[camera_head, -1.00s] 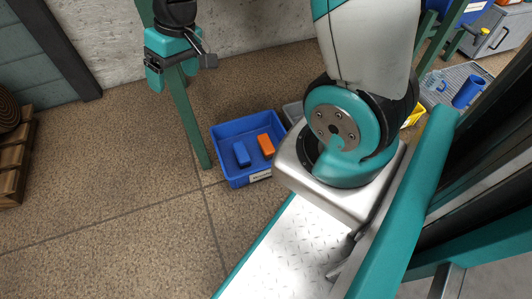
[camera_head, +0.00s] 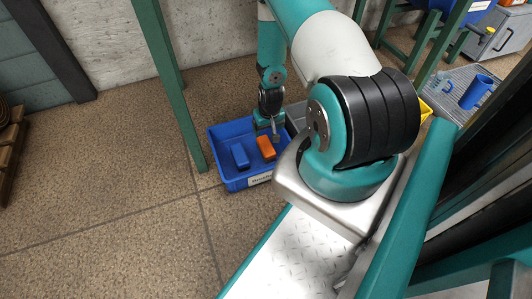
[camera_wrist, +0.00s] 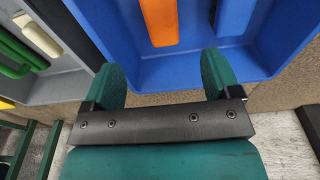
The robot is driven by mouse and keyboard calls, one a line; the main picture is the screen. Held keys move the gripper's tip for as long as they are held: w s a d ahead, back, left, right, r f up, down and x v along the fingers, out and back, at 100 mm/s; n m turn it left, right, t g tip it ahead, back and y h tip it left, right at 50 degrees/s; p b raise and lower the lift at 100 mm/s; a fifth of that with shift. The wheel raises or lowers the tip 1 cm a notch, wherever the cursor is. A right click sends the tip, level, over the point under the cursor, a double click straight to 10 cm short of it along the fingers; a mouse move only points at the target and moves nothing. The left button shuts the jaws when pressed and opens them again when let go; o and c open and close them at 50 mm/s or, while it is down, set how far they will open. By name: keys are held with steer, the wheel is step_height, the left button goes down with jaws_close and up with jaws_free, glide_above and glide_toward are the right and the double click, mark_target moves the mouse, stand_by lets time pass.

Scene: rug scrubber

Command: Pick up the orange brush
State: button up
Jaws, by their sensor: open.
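The orange brush (camera_head: 266,148) lies in the blue bin (camera_head: 236,181) on the floor, to the right of a blue brush (camera_head: 240,156). In the wrist view the orange brush (camera_wrist: 160,22) is at the top, cut off by the edge, and the blue brush (camera_wrist: 233,16) is to its right. My gripper (camera_head: 273,134) is over the bin's far right part, close to the orange brush. In the wrist view my gripper (camera_wrist: 160,68) has its fingers wide apart with nothing between them. The orange brush lies ahead of the fingertips, roughly in line with the gap.
A grey bin (camera_wrist: 52,88) with green and cream-handled items stands beside the blue bin. A green post (camera_head: 172,85) rises left of the blue bin. The blue bin's walls are close to my fingers. Open floor (camera_head: 100,190) lies to the left.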

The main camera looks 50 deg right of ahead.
mark_target(266, 145)
steer(key=f+b, duration=0.1)
steer(key=f, duration=0.1)
steer(key=f+b, duration=0.1)
steer(key=f, duration=0.1)
steer(key=f+b, duration=0.1)
steer(key=f, duration=0.1)
steer(key=shift+w+d+f, duration=0.2)
steer(key=shift+w+f, duration=0.1)
steer(key=shift+w, duration=0.05)
steer(key=f+b, duration=0.4)
steer(key=f, duration=0.1)
steer(key=shift+w+d+f+b, duration=0.1)
steer(key=shift+w+d+b, duration=0.05)
steer(key=shift+w+b, duration=0.2)
steer(key=c, duration=1.1)
